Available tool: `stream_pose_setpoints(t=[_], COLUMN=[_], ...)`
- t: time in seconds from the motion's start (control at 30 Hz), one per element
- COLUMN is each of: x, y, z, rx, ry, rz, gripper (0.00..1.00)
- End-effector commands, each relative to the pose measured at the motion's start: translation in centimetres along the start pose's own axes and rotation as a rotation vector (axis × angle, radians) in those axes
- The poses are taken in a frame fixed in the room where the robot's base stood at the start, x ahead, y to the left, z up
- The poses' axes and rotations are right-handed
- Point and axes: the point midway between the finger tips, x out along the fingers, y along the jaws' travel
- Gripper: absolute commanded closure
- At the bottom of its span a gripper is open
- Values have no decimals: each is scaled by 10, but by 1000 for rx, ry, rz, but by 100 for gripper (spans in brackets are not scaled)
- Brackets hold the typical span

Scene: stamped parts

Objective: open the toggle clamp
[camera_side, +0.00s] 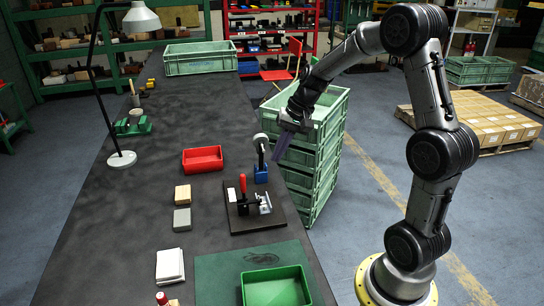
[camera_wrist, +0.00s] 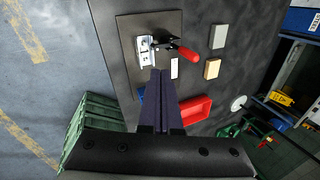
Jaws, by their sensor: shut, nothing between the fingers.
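The toggle clamp (camera_side: 263,204) is mounted on a dark plate (camera_side: 272,221) on the bench. Its red handle (camera_side: 243,186) stands roughly upright in the side view. In the wrist view the clamp's metal part (camera_wrist: 146,48) is near the top, and the red handle (camera_wrist: 188,53) points right from it. My gripper (camera_side: 281,153) is shut and empty, in the air above and beyond the clamp, over the bench's right edge. In the wrist view the closed fingertips (camera_wrist: 160,72) appear just below the clamp, apart from it.
A blue stand (camera_side: 261,174) with a round head is just behind the plate. A red tray (camera_side: 203,159), a tan block (camera_side: 183,193) and a grey block (camera_side: 182,220) lie left. A green tray (camera_side: 276,290) is in front. Stacked green crates (camera_side: 310,165) stand beside the bench.

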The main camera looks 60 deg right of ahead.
Motion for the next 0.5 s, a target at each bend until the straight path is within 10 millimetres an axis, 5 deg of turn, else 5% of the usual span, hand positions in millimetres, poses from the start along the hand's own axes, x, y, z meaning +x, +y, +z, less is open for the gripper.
stream_pose_setpoints(t=[0.4, 0.5], x=[82, 87], y=[1, -16], z=[2, 1], rx=[0, -5], ry=[-6, -1], rz=[3, 1], gripper=[100, 100])
